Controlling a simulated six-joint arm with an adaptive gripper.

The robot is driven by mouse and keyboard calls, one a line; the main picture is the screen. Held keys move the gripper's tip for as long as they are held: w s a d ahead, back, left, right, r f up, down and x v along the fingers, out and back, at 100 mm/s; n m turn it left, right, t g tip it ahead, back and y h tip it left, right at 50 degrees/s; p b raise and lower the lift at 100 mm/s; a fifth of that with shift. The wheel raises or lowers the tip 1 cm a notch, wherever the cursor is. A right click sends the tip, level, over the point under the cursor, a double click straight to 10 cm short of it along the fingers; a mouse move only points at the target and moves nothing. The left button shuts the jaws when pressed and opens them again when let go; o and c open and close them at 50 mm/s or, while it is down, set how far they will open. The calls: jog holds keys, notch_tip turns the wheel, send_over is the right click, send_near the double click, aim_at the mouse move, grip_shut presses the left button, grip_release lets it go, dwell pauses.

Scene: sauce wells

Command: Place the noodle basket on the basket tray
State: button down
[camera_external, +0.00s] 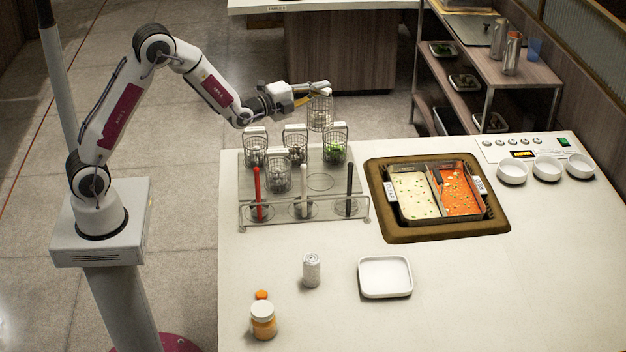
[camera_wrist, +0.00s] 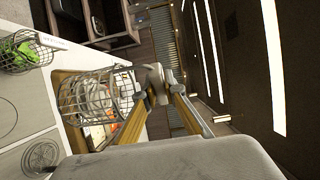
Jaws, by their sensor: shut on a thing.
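My gripper (camera_external: 312,91) is shut on the handle of a wire basket (camera_external: 320,114). It holds the basket upright in the air, above and behind the back right of the basket tray (camera_external: 320,181). In the wrist view the fingers (camera_wrist: 158,88) close on the handle, and the wire basket (camera_wrist: 88,100) hangs to their left with pale strands in it that look like noodles. The tray is a clear rack with ring-marked places. Several other wire baskets stand on it, one with green food (camera_external: 335,150). One ring at its middle right is empty.
Red, white and black-handled tools (camera_external: 257,185) stand along the tray's front. Right of it is a two-part soup pot (camera_external: 440,195) in the counter. White bowls (camera_external: 547,167), a square white dish (camera_external: 385,277), a shaker (camera_external: 311,270) and an orange jar (camera_external: 263,321) stand apart.

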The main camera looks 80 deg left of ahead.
notch_tip(320, 180, down, 14)
dwell(0.5)
jog(key=shift+f, duration=0.15)
dwell(0.3)
notch_tip(320, 180, down, 6)
jog(key=shift+f, duration=0.2)
dwell(0.7)
jog(key=shift+f, duration=0.3)
dwell(0.6)
